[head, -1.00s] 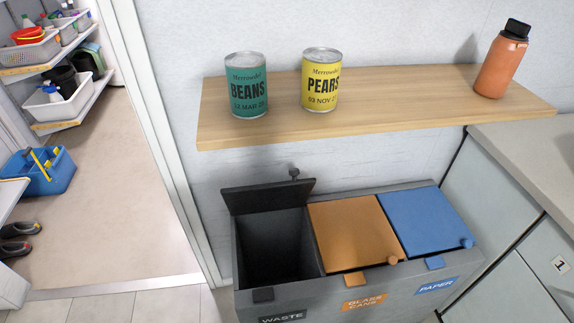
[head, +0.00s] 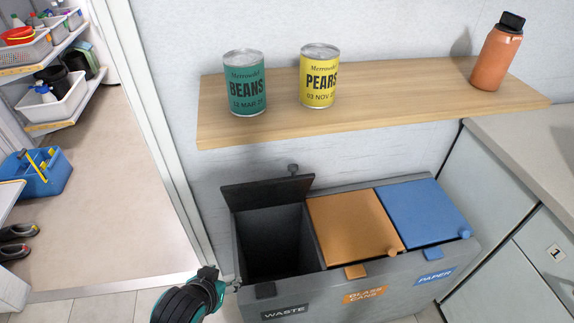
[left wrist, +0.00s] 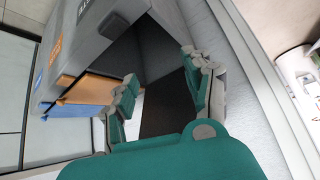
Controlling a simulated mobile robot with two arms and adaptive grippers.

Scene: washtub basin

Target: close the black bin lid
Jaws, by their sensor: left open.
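The black bin lid (head: 267,193) stands open, tilted up at the back of the waste compartment, with a small knob at its top edge. The empty dark waste compartment (head: 272,240) is the left one of the grey bin unit (head: 345,287). My left gripper (head: 228,284) is at the unit's front left corner, low in the head view. In the left wrist view its two green fingers (left wrist: 162,95) are spread with nothing between them, and the dark lid (left wrist: 165,108) shows beyond them. My right gripper is not in view.
An orange lid (head: 352,226) and a blue lid (head: 422,212) beside it are shut. A wooden shelf (head: 400,97) above the bins holds a beans can (head: 246,85), a pears can (head: 319,78) and an orange bottle (head: 497,55). A door frame is at left.

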